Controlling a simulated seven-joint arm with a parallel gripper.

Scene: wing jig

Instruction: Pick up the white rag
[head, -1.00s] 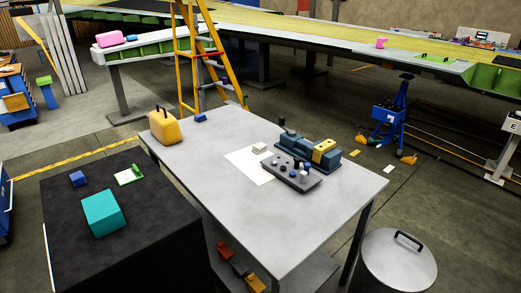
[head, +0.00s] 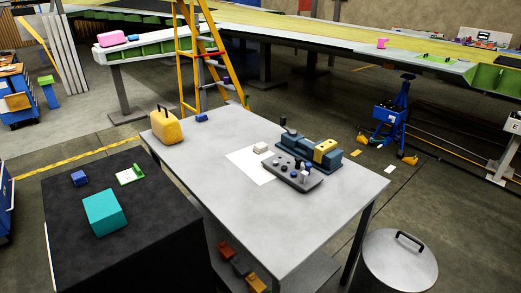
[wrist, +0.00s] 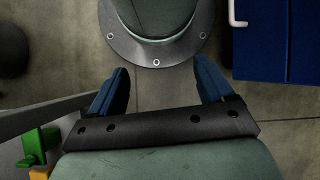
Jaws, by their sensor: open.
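Several white things could be the white rag, and I cannot tell which is. A flat white sheet (head: 246,166) lies on the grey table, left of the dark fixture. A small off-white lump (head: 260,148) rests at the sheet's far edge. A small flat white piece (head: 389,169) lies on the floor right of the table. My gripper (wrist: 161,72) shows only in the wrist view, open, with nothing between its blue fingers. It points at bare floor and a round grey base, with no white cloth in that view.
The grey table (head: 265,225) bears a yellow case (head: 166,128) and a dark fixture (head: 294,174); its front is clear. A black bench (head: 150,225) with a teal box (head: 103,212) stands left. A lidded bin (head: 398,265) stands front right. A yellow ladder (head: 181,60) stands behind.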

